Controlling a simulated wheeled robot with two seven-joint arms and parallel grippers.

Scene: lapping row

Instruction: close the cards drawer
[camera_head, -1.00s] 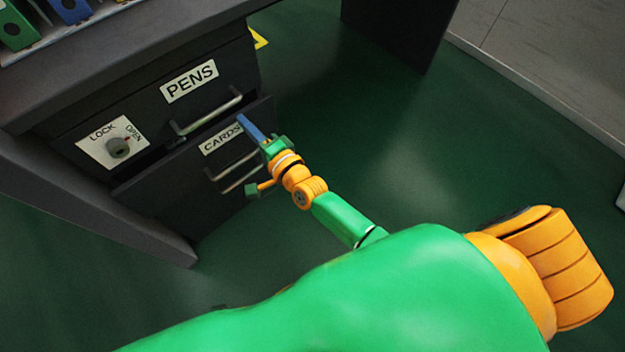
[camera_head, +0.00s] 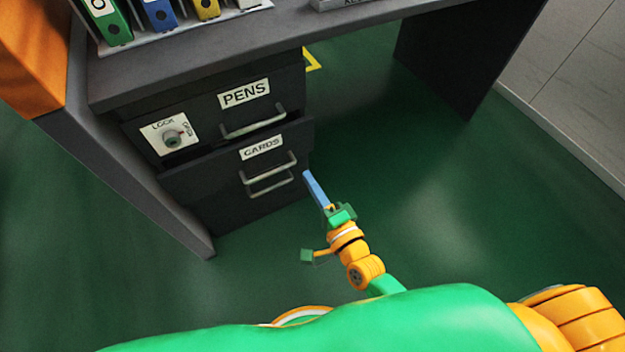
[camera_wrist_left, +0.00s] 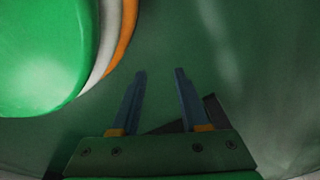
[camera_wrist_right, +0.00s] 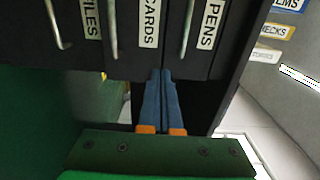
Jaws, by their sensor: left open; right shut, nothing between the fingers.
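The cards drawer (camera_head: 225,165) is a dark front with a white CARDS label, below the PENS drawer. In the head view its front stands slightly proud, with a narrow dark gap along its top edge. It also shows in the right wrist view (camera_wrist_right: 133,55). My right gripper (camera_head: 307,174) is shut and empty, its blue fingers close to the right end of the drawer fronts. In the right wrist view its tips (camera_wrist_right: 161,72) are by the ends of the CARDS and PENS fronts; I cannot tell whether they touch. My left gripper (camera_wrist_left: 160,72) is open and empty, over green floor.
The PENS drawer (camera_head: 200,107) has a lock knob (camera_head: 171,138) on its plate at the left. A desk top (camera_head: 260,45) with binders (camera_head: 160,14) overhangs the drawers. A desk side panel (camera_head: 465,60) stands at the right. Green floor between is clear.

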